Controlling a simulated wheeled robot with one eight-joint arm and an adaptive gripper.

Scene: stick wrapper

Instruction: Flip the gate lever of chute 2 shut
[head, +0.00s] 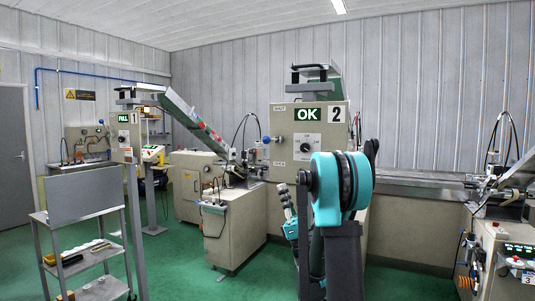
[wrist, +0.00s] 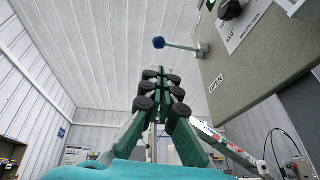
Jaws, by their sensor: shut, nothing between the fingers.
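The chute 2 control box (head: 322,118) is beige, with a lit green OK sign, a "2" label and a dial. Its gate lever (head: 268,139) sticks out at the left edge, between an upper label that seems to read SHUT and a lower OPEN label. In the wrist view the lever (wrist: 182,46) is a thin rod with a blue round knob, roughly sideways from the box. My gripper (wrist: 160,75) is shut and empty, pointing up, with its tips below the knob in that view and apparently apart from it. In the head view my gripper (head: 283,189) is small, below and right of the lever.
Chute 1's box (head: 127,136) with a FULL sign stands at the left, its sloping chute (head: 190,118) running down toward a beige machine (head: 235,225). A metal cart (head: 88,262) stands front left.

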